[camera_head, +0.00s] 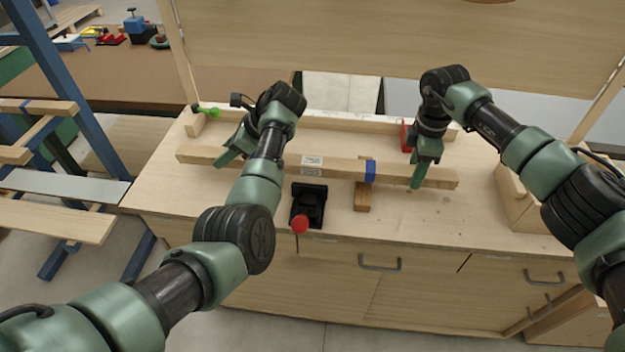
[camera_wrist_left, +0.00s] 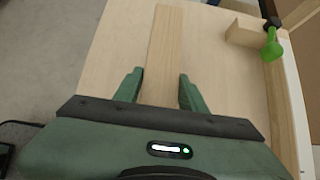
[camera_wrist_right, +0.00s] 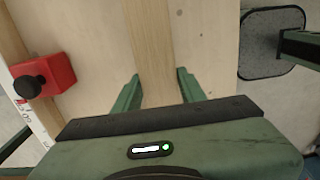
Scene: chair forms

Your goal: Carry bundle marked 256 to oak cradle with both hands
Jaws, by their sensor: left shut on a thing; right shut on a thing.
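The bundle (camera_head: 335,168) is a long pale wooden length with a blue band (camera_head: 370,171) and white labels (camera_head: 312,161); the label print is too small to read. It lies crosswise over the workbench, and I cannot tell whether it is raised. My left gripper (camera_head: 232,152) is shut on it toward its left end; its fingers straddle the wood in the left wrist view (camera_wrist_left: 160,90). My right gripper (camera_head: 422,173) is shut on it toward its right end, also in the right wrist view (camera_wrist_right: 158,88). A small reddish-brown block (camera_head: 362,198) sits below the bundle; I cannot tell whether it is the oak cradle.
A black clamp-like device with a red knob (camera_head: 300,224) stands at the bench's front edge. A green clamp (camera_head: 207,111) and a red block (camera_head: 406,135) are at the back strip. A wooden box (camera_head: 520,200) stands at right, a blue rack (camera_head: 75,90) at left.

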